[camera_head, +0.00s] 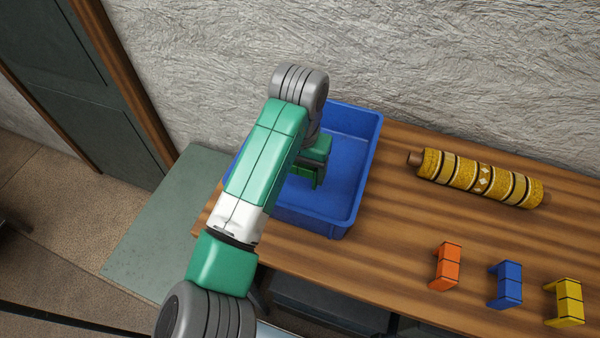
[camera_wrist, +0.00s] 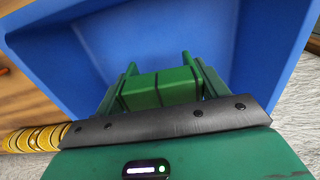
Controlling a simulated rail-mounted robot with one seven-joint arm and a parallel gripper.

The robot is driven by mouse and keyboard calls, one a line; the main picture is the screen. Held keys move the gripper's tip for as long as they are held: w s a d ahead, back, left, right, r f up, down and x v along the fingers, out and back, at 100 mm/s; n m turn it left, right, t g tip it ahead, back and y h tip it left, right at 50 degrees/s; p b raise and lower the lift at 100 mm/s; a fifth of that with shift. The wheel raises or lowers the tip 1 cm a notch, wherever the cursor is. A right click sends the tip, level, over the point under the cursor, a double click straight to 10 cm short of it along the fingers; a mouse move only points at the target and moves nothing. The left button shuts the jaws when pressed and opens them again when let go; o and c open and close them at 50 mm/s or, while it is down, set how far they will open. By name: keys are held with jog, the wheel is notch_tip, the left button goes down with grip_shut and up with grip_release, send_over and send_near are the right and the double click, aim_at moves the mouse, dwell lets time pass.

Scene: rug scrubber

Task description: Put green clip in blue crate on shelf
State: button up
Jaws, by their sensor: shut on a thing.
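The green clip (camera_wrist: 160,88) is between the fingers of my gripper (camera_wrist: 163,82) in the wrist view, with its two prongs pointing away from the gripper. My gripper is shut on it. The blue crate (camera_head: 366,150) stands on the wooden shelf (camera_head: 400,262) in the head view. My gripper and the clip (camera_head: 305,177) are over the crate's inside, and my arm hides the crate's left part. In the wrist view the blue crate (camera_wrist: 60,65) surrounds the clip on the far side. Whether the clip touches the crate floor I cannot tell.
A rolled yellow patterned rug (camera_head: 480,178) lies on the shelf right of the crate. Orange (camera_head: 446,266), blue (camera_head: 506,285) and yellow (camera_head: 567,302) clips stand in a row near the front right. A rough grey wall (camera_head: 450,60) rises behind the shelf.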

jog(key=shift+f+p, duration=0.4)
jog(key=shift+f, duration=1.55)
jog(key=shift+f, duration=0.1)
jog(key=o, duration=0.9)
jog(key=shift+o, duration=0.2)
